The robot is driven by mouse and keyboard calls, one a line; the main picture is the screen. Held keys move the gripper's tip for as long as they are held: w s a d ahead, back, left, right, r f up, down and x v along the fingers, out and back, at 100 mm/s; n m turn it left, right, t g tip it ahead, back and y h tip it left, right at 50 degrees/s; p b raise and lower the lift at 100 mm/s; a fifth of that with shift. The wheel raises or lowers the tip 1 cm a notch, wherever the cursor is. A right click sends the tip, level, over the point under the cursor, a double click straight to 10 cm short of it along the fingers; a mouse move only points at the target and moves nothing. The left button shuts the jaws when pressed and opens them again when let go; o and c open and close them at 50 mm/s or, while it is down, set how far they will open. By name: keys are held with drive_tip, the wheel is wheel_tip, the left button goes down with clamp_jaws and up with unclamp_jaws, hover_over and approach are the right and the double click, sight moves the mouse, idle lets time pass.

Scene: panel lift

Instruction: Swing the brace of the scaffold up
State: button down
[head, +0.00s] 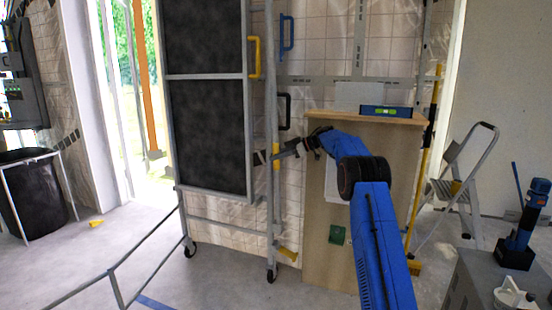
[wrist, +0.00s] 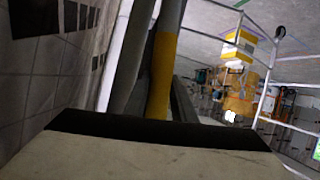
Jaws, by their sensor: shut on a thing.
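The scaffold (head: 210,77) is a grey tube frame on castors with two dark panels. A grey bar with a yellow band, which I take for the brace (head: 276,165), stands nearly upright along its right side. My gripper (head: 277,154) is shut on it at the yellow band. In the wrist view the brace (wrist: 162,75) runs up from the gripper's edge, with its yellow band in front of me and a darker tube beside it. The jaws' contact itself is hidden in the wrist view.
A wooden cabinet (head: 322,235) with a blue level (head: 386,111) on top stands close right of the scaffold. A stepladder (head: 462,180) is further right. A low grey rail (head: 112,272) crosses the floor at left. A black bin (head: 35,200) stands far left.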

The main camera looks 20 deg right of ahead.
drive_tip(key=shift+f, duration=0.1)
drive_tip(key=c, duration=1.5)
unclamp_jaws()
drive_tip(key=shift+v, duration=3.75)
